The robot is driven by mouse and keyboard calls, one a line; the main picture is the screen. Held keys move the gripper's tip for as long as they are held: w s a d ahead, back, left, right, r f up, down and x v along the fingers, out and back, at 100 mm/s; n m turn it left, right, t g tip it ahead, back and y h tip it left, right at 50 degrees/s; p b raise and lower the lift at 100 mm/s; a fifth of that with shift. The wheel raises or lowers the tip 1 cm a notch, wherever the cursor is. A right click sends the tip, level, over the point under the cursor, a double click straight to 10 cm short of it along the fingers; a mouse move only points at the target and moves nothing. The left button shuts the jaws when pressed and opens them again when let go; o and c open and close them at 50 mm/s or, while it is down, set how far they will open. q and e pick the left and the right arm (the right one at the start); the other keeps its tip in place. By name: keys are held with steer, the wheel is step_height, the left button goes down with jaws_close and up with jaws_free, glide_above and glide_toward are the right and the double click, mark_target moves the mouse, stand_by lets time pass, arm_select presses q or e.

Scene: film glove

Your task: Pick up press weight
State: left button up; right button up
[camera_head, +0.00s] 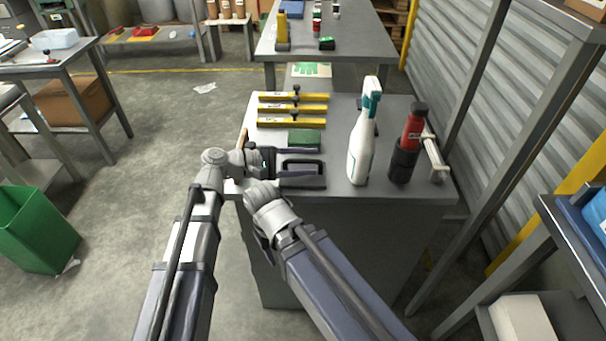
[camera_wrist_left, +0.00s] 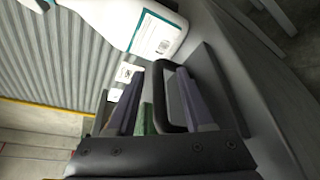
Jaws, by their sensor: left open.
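The press weight (camera_head: 310,183) is a dark block with a black loop handle, near the front left of the grey bench. Its handle (camera_wrist_left: 160,75) shows close up in the left wrist view, with the flat grey body (camera_wrist_left: 222,78) beside it. My left gripper (camera_head: 296,164) is open, with its fingers at the handle. In the left wrist view the handle shows between the two fingers (camera_wrist_left: 162,103). I cannot tell whether either finger touches it. My right gripper is not in view.
A green block (camera_head: 305,140) lies just behind the weight, with several yellow bars (camera_head: 292,110) beyond. A white spray bottle (camera_head: 359,150) stands close on the right, then a red-and-black bottle (camera_head: 406,150) and a light bracket (camera_head: 435,160). The bench's front edge is close.

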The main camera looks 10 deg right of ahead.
arm_select(q)
steer(key=shift+c, duration=0.4)
jaws_close()
stand_by(0.9)
